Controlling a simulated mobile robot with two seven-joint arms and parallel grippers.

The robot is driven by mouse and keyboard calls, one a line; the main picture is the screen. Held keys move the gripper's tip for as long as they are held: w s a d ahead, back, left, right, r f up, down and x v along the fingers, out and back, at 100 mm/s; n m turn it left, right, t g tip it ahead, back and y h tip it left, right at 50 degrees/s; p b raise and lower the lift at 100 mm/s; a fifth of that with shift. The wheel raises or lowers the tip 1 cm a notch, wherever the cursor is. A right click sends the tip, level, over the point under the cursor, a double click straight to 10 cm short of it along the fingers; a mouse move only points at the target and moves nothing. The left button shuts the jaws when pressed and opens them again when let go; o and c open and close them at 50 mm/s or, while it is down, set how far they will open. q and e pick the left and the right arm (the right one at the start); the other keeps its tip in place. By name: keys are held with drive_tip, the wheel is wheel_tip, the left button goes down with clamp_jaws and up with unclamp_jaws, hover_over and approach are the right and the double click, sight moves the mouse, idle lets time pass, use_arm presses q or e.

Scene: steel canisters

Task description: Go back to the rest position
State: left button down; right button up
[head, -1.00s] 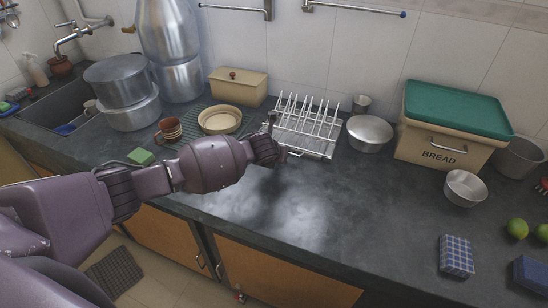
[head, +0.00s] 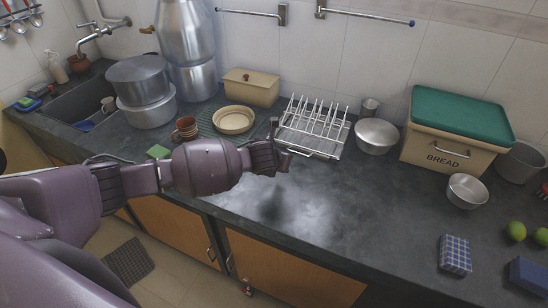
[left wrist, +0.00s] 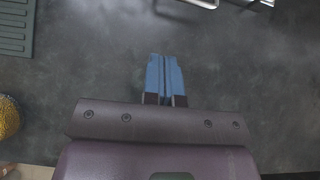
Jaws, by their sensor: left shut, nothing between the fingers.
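My left gripper (head: 279,161) reaches in from the left over the dark counter (head: 330,215), just in front of the wire dish rack (head: 318,130). In the left wrist view its blue fingers (left wrist: 165,78) are pressed together with nothing between them, above bare counter. My right gripper is in neither view.
Behind the arm stand stacked brown cups (head: 186,128), a cream dish (head: 233,120) and large steel canisters (head: 188,45). A bread bin (head: 455,140) and steel bowls (head: 376,136) stand to the right. The counter's front middle is clear.

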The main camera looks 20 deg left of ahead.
use_arm(q)
drive_tip(key=v, duration=0.4)
drive_tip(key=shift+s+r+p, duration=0.3)
